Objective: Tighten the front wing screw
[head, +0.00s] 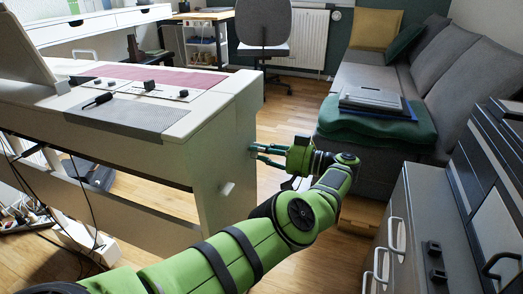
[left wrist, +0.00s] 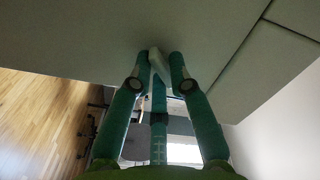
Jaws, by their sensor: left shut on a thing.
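The white digital piano (head: 212,150) stands at the left of the head view, with its side panel facing me. My left gripper (head: 256,151) reaches to the far edge of this panel, its green fingers at the surface. In the left wrist view, the gripper (left wrist: 164,62) is shut on a small pale wing screw (left wrist: 158,65) against the panel. The fingers hide most of this screw. A second pale wing screw (head: 227,188) shows lower and nearer on the same panel, apart from the gripper. My right gripper is not in view.
A grey sofa (head: 392,72) with a green cushion (head: 375,128) stands beyond my gripper. Cables (head: 70,185) hang under the piano. Wooden floor (head: 285,120) is clear between piano and sofa.

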